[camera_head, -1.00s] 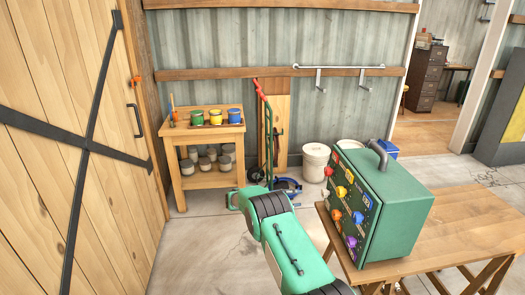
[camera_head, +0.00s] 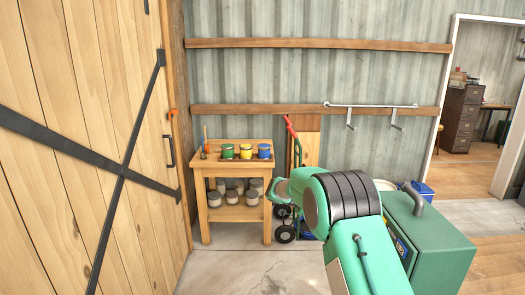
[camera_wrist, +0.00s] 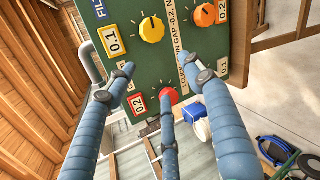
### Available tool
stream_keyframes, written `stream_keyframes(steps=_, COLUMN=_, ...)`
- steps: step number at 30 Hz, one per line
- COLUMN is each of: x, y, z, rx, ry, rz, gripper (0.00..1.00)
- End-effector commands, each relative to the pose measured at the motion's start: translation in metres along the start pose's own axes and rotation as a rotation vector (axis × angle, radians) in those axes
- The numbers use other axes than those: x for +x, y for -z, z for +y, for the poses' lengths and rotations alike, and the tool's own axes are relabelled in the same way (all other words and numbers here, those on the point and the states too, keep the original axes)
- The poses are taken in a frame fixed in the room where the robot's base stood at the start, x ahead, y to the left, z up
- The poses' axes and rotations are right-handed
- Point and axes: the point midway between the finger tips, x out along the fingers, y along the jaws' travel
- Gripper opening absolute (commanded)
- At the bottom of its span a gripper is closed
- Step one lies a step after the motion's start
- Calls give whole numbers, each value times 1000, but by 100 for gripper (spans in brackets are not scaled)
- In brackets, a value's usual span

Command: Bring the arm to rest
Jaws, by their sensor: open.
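My green arm (camera_head: 375,250) with its black ribbed joint cover reaches up from the bottom of the head view and partly covers the green case (camera_head: 440,262). My gripper (camera_wrist: 161,74) shows in the wrist view, its blue-grey fingers spread apart with nothing between them. It faces the case's dark green panel (camera_wrist: 185,70), which has yellow, orange and red knobs and number labels. The fingertips overlap the panel in the picture; I cannot tell how far off it they are. The gripper cannot be made out in the head view.
The case stands on a wooden table (camera_head: 500,265) at lower right. A wooden bench (camera_head: 233,165) holds green, yellow and blue pots. A hand truck (camera_head: 297,160) stands behind my arm. A plank door (camera_head: 60,190) is at left, with bare floor before it.

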Motion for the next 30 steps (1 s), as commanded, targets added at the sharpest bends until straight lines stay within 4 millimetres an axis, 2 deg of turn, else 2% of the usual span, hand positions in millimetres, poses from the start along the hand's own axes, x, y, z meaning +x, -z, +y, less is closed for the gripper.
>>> stream_keyframes(steps=3, x=-5, y=-31, z=10, rx=20, ry=55, rz=29, gripper=52)
stream_keyframes(steps=13, x=-18, y=-112, z=20, rx=76, ry=207, rz=115, gripper=52)
stream_keyframes(steps=23, x=-32, y=-194, z=15, rx=143, ry=352, rz=206, gripper=52)
stream_keyframes(steps=30, x=-44, y=-252, z=2, rx=198, ry=452, rz=277, gripper=52)
